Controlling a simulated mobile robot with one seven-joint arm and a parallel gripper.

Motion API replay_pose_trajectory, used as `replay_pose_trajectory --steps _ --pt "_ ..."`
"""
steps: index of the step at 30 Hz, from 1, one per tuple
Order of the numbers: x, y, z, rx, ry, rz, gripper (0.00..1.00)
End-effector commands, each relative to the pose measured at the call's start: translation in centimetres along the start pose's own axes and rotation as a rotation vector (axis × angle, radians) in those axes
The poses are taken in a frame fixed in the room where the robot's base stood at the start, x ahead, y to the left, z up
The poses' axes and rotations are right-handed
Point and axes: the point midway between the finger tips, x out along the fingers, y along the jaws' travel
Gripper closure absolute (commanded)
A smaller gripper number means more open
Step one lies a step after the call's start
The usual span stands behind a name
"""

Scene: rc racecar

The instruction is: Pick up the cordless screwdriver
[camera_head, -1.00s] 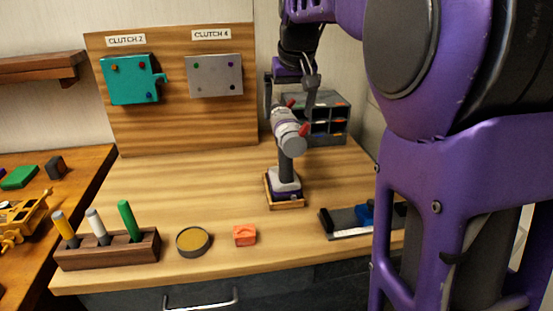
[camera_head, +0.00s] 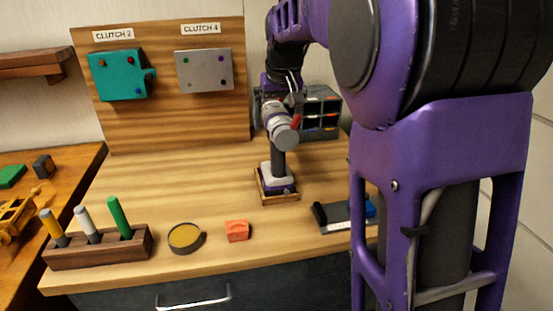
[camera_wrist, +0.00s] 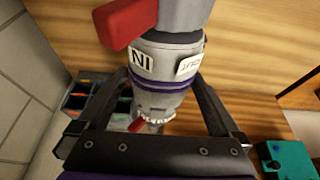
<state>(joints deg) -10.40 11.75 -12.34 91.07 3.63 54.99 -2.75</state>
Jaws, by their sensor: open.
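The cordless screwdriver (camera_head: 279,156) stands upright in its small wooden-edged dock (camera_head: 280,196) on the bench. It has a grey body, a dark handle and a red part. In the wrist view its grey barrel (camera_wrist: 165,88) with white labels and a purple band lies between my fingers. My gripper (camera_head: 278,110) is at the screwdriver's upper end. In the wrist view my gripper (camera_wrist: 162,75) is open, one finger on each side of the barrel. I cannot tell whether either finger touches it.
A parts organizer (camera_head: 320,112) stands close behind. A screwdriver rack (camera_head: 98,250), a round tin (camera_head: 185,236), an orange block (camera_head: 237,231) and a dark tray (camera_head: 340,218) line the front. The bench's left middle is clear.

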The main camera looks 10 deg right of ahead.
Motion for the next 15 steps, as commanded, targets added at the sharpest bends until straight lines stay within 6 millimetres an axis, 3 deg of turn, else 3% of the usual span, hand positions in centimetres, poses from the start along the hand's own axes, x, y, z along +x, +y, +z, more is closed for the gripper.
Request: replay_pose_trajectory --steps 11,12,15 --pt "0.21 0.0 0.08 0.0 0.0 0.0 0.0" --pt "0.21 0.0 0.08 0.0 0.0 0.0 0.02" --pt "0.21 -0.01 0.08 0.0 0.0 0.0 0.2"
